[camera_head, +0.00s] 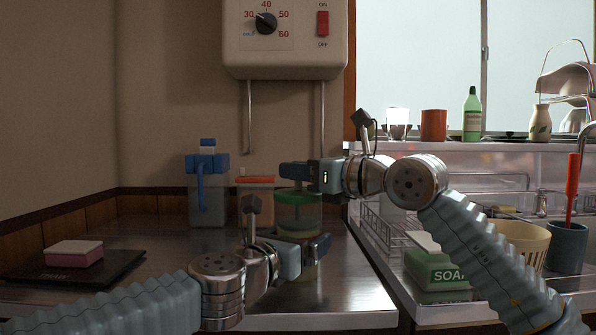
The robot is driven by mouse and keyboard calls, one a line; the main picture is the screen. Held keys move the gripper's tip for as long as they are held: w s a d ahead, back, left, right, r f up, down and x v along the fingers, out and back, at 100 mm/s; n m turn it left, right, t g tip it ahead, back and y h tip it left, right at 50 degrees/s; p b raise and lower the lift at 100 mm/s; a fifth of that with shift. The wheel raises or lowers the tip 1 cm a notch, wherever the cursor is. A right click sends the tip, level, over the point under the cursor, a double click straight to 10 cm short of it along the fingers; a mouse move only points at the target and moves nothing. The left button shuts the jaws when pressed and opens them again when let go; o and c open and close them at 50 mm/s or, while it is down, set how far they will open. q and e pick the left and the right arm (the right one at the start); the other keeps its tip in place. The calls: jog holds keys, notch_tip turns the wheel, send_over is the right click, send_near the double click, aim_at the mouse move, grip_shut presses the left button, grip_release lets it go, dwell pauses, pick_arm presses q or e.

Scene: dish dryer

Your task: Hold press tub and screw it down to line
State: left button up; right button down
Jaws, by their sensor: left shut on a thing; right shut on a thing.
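The press tub (299,222), a clear cylinder with a green upper part, stands upright on the steel counter near the middle of the view. My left gripper (318,254) is low on the tub, shut on its body from the front, and it hides much of the lower part. My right gripper (294,176) is at the top of the tub, reaching in from the right, shut on the screw top. The top itself is mostly hidden behind the fingers. I cannot make out the line on the tub.
A blue-lidded jug (208,190) and an orange-lidded container (255,188) stand behind and left of the tub. A pink-and-white sponge (73,254) lies on a dark board (110,268) at left. A dish rack and a green soap box (437,270) are at right.

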jog(key=shift+m+t+h, duration=0.3)
jog(key=m+t+h, duration=0.1)
jog(key=h, duration=0.1)
jog(key=m+t+h, duration=0.3)
jog(key=m+h, duration=0.1)
jog(key=shift+s+a+t+h, duration=0.2)
jog(key=shift+a+t+h, duration=0.1)
jog(key=shift+h, duration=0.1)
jog(key=m+h, duration=0.1)
jog(key=h, duration=0.1)
jog(key=m+h, duration=0.2)
jog(key=h, duration=0.1)
jog(key=m+t+h, duration=0.1)
jog(key=m+h, duration=0.1)
jog(key=h, duration=0.1)
jog(key=shift+w+d, duration=0.2)
jog(key=shift+d, duration=0.05)
jog(key=shift+m, duration=0.3)
jog(key=c, duration=1.2)
grip_release()
jog(key=s, duration=0.8)
jog(key=s+a, duration=0.1)
jog(key=s, duration=0.3)
